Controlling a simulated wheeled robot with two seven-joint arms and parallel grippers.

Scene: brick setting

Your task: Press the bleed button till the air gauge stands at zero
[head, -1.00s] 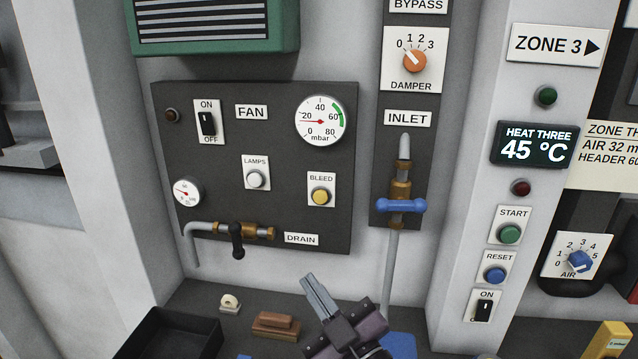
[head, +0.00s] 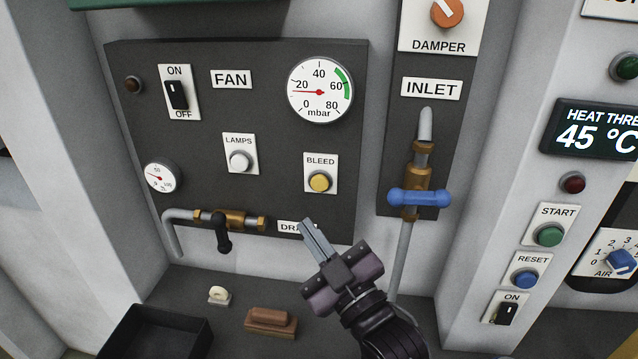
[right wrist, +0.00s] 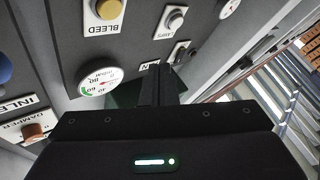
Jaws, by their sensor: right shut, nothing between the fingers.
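The yellow bleed button (head: 319,182) sits on a white plate under the word BLEED. It also shows at the top of the right wrist view (right wrist: 108,8). The round air gauge (head: 320,91), marked mbar, is above it; its red needle points left, at about 20. The gauge also shows in the right wrist view (right wrist: 99,80). My right gripper (head: 309,225) is shut and empty. Its fingertips are below the button in the head view, apart from it, and overlap part of the DRAIN label (head: 288,227). My left gripper is not in view.
A brass drain valve (head: 228,218) with a black lever is left of my gripper. The inlet pipe's blue handle (head: 420,197) is to the right. A lamps button (head: 240,161) is left of the bleed button. A black tray (head: 150,335) and brown block (head: 270,321) lie below.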

